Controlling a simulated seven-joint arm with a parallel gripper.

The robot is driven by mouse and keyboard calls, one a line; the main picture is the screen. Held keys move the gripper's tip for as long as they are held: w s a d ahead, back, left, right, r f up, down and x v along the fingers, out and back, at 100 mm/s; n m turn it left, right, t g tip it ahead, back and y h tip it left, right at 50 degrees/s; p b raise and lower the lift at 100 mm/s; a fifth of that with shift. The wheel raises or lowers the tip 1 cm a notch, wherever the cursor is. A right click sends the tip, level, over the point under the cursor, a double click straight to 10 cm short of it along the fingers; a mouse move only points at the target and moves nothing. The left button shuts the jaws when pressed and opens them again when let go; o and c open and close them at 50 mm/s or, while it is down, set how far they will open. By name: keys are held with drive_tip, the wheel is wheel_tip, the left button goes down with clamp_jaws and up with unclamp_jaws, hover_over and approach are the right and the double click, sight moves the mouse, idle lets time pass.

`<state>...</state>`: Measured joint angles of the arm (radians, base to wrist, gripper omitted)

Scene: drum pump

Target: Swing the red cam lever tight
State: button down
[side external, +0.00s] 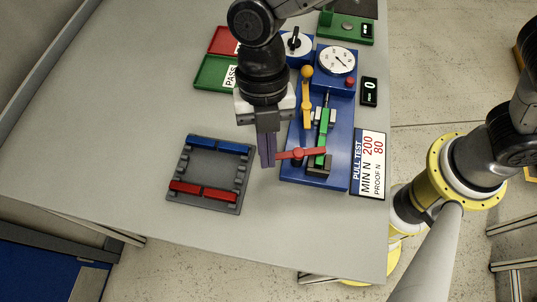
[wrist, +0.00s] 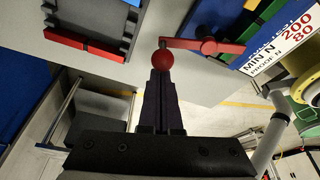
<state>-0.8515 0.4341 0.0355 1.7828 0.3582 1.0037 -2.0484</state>
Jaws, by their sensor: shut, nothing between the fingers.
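The red cam lever (side external: 310,153) lies across the front end of the blue fixture base (side external: 315,181), pointing left from its pivot. It also shows in the wrist view (wrist: 188,43), with a round pivot (wrist: 209,46) and a red ball knob (wrist: 162,60) at its left end. My gripper (side external: 268,163) is shut and empty, fingers pointing down at the lever's left end. In the wrist view the fingertips (wrist: 160,76) appear right at the ball knob; whether they touch it I cannot tell. In the side view the fingers hide the knob.
A grey tray (side external: 210,181) with blue and red bars stands to the left. A green clamp piece (side external: 322,130), a yellow lever (side external: 306,100) and a dial gauge (side external: 337,61) sit on the fixture. A label plate (side external: 369,163) is at right. The front table area is clear.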

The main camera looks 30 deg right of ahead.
drive_tip(key=m, duration=0.1)
drive_tip(key=w+m, duration=0.1)
drive_tip(key=m, duration=0.1)
drive_tip(key=w+m+y, duration=0.1)
drive_tip(key=shift+w+d+t, duration=0.15)
drive_tip(key=shift+d+t, duration=0.2)
drive_tip(key=shift+t, duration=0.05)
